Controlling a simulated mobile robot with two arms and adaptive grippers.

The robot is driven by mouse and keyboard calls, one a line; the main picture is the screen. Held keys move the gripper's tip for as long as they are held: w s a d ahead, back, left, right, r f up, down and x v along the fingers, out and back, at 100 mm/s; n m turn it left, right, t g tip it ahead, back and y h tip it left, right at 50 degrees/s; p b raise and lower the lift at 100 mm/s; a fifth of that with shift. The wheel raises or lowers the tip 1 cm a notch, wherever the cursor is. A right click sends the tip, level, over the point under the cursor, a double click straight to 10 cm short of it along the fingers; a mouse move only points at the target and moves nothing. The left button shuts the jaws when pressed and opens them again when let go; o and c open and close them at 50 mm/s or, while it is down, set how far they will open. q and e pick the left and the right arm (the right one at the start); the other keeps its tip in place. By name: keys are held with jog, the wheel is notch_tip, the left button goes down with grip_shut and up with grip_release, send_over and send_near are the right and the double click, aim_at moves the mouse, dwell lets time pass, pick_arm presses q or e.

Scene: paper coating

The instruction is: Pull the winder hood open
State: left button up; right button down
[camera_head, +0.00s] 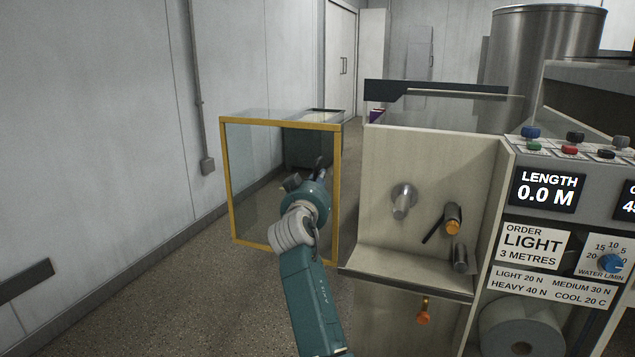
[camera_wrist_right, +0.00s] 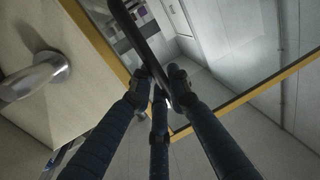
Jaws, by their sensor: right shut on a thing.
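The winder hood (camera_head: 228,185) is a clear box with a yellow frame. It stands out to the left of the machine in the head view, leaving the winder face uncovered. Its yellow frame (camera_wrist_right: 250,95) and clear panel cross the right wrist view. My right gripper (camera_head: 318,170) is at the hood, partly hidden by my own wrist. In the right wrist view its fingers (camera_wrist_right: 160,88) are closed around a dark bar handle (camera_wrist_right: 134,28). My left gripper is not in view.
The winder face (camera_head: 385,220) carries a metal spindle (camera_head: 402,200), also in the wrist view (camera_wrist_right: 35,77), and an orange-tipped lever (camera_head: 452,225). A control panel (camera_head: 507,215) is at right. A grey wall is at left, with open floor (camera_head: 190,300) before it.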

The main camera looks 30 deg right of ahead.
jog(key=c, duration=1.7)
grip_release()
jog(key=v, duration=0.7)
jog(key=shift+s+a, duration=0.2)
jog(key=shift+s, duration=0.05)
jog(key=shift+f, duration=0.1)
